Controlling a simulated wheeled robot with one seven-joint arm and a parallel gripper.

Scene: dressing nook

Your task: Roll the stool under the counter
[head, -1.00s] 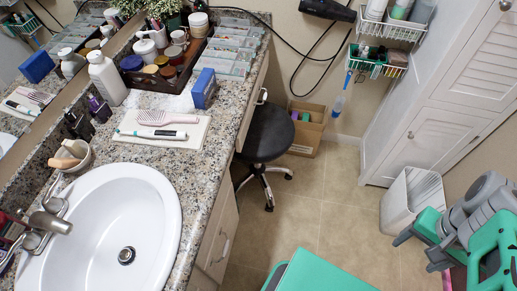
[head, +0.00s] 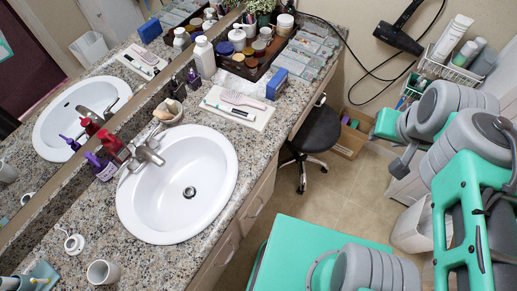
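The stool (head: 318,130) has a round black seat and a chrome base on casters. It stands on the tiled floor at the far end of the granite counter (head: 262,140), beside the drawer fronts. The left rim of its seat meets the counter's edge in the picture; I cannot tell how much of it is beneath. My arm, in teal and grey, fills the right side, well apart from the stool. I cannot make out my gripper's fingers in this view.
An open cardboard box (head: 352,137) sits just behind the stool. A white bin (head: 411,232) stands at the right, partly behind my arm. Bare floor (head: 345,185) lies between the stool and me. A hair dryer (head: 402,28) and a wire basket (head: 452,68) hang on the wall.

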